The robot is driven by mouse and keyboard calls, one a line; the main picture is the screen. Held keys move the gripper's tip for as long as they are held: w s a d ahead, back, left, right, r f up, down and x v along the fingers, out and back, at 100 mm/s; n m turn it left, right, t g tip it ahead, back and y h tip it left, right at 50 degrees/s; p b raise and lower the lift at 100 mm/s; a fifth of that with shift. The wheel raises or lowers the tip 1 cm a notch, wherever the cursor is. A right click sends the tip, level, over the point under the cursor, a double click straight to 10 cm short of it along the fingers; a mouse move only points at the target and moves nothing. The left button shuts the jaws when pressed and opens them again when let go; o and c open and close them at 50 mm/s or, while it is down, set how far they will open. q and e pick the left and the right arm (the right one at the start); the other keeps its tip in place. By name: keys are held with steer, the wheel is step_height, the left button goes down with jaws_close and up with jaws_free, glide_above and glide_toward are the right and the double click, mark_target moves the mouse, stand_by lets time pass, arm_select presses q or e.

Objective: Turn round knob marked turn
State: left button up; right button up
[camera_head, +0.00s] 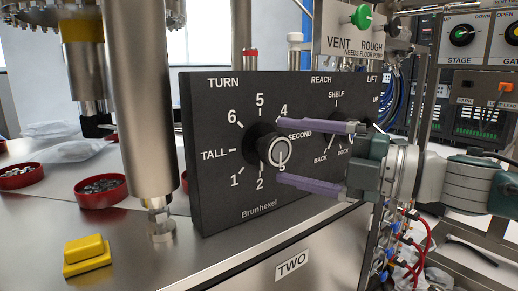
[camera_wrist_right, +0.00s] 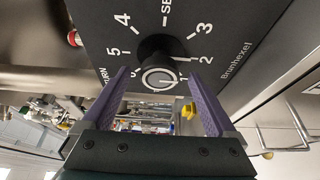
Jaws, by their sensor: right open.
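The round knob (camera_head: 274,150) under the word TURN sticks out of a black panel (camera_head: 218,190), ringed by printed numbers and the words TALL and SECOND. Its face is silvery with a dark side; I cannot tell its setting for sure. My right gripper (camera_head: 280,151) is open, with one purple finger above the knob and one below. In the right wrist view the knob (camera_wrist_right: 160,77) shows between and beyond the fingertips of the gripper (camera_wrist_right: 156,82). No contact is visible. My left gripper is not in view.
A second dial marked REACH (camera_head: 338,128) is partly behind my right gripper. A metal cylinder (camera_head: 140,100) stands left of the panel. A yellow block (camera_head: 87,254) and red dishes (camera_head: 101,191) lie on the metal table. Red hoses (camera_head: 418,240) hang at the right.

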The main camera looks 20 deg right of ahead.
steer(key=p+v, duration=0.1)
steer(key=v, duration=0.6)
stand_by(1.5)
